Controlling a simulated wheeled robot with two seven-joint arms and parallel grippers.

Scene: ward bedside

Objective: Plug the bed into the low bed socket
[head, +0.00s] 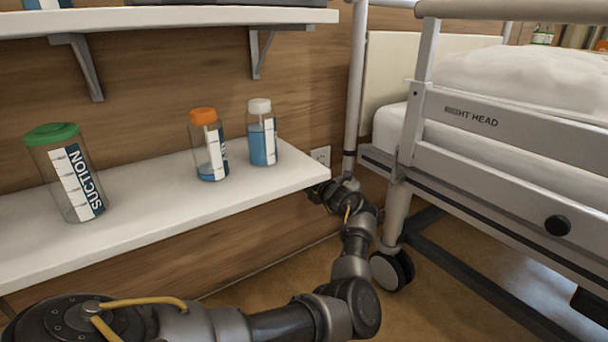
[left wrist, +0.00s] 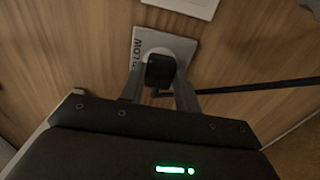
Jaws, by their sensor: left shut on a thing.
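The low bed socket (left wrist: 178,45) is a pale wall plate marked "LOW" in the left wrist view. My left gripper (left wrist: 160,78) is shut on a black plug (left wrist: 160,66), with one finger on each side of it. The plug is right in front of the plate and covers its middle. I cannot tell whether it is seated or just short of the face. A dark cable (left wrist: 255,87) runs from the plug to the right. In the head view my left arm reaches the wall between shelf and bed; the plug and fingertips are hidden there.
Another wall plate (left wrist: 185,4) sits just beyond the low one. A white shelf (head: 140,225) holding several bottles is close beside my left arm. The bed (head: 480,165) with its rail and caster (head: 391,270) stands to the right.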

